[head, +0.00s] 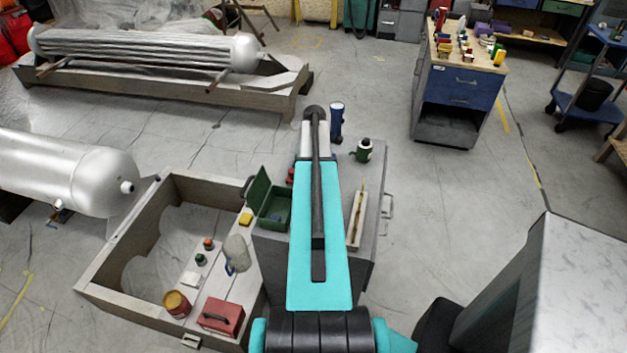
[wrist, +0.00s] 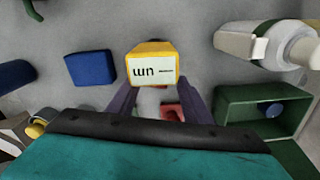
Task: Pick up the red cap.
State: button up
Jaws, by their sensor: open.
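A small red object (wrist: 172,112), which may be the red cap, shows low between the fingers of my gripper (wrist: 158,90) in the wrist view. My wrist housing partly hides it, so I cannot tell its full shape. The fingers are apart, with nothing seen clasped between them. A yellow block with a white label (wrist: 150,58) lies just beyond the fingertips. In the head view a bit of red (head: 290,175) shows at the left edge of my arm, beside the green box. My gripper is hidden behind my arm there.
The open green box (head: 272,222) stands on the grey cabinet top (head: 375,160); it is at right in the wrist view (wrist: 265,105). A blue block (wrist: 90,69) lies left of the yellow one. A white bottle (wrist: 270,46) is at upper right. A dark green can (head: 363,151) stands at the back.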

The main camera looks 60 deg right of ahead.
jog(key=shift+c, duration=0.4)
grip_shut()
jog(key=shift+r, duration=0.15)
notch_tip(320, 180, up, 10)
jog(key=b, duration=0.2)
jog(key=shift+b, duration=0.35)
dwell(0.6)
